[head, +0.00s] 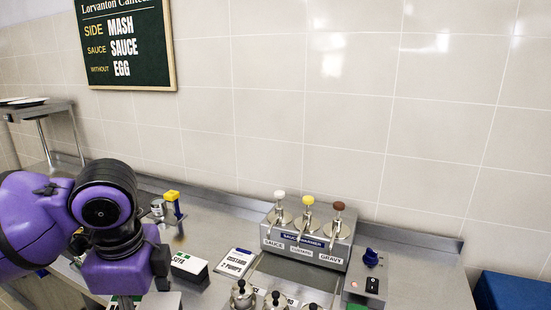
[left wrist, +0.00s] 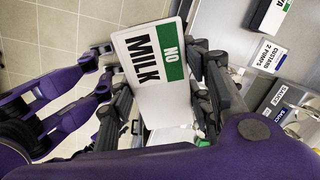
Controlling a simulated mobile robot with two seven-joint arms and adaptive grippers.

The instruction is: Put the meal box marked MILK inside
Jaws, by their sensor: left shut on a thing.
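The meal box (left wrist: 165,102) has a white lid label with a green band reading NO and black letters reading MILK. My left gripper (left wrist: 163,68) is shut on it, with a dark finger on either side, in the left wrist view. In the head view, my left wrist hides most of the gripper and box at the lower left; only a white and green bit shows below it. A second box (head: 190,266), dark with a white and green label that seems to read SOYA, stands on the counter right of my left wrist. I cannot make out my right gripper for certain.
A sauce warmer (head: 308,240) with three pumps stands against the wall, with several dark-knobbed lids in front. A CUSTARD 2 PUMPS card (head: 236,262) lies beside it. A control panel (head: 365,284) is to its right. A menu board (head: 126,45) reads MASH, SAUCE, without EGG. Bare counter (head: 425,285) lies right.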

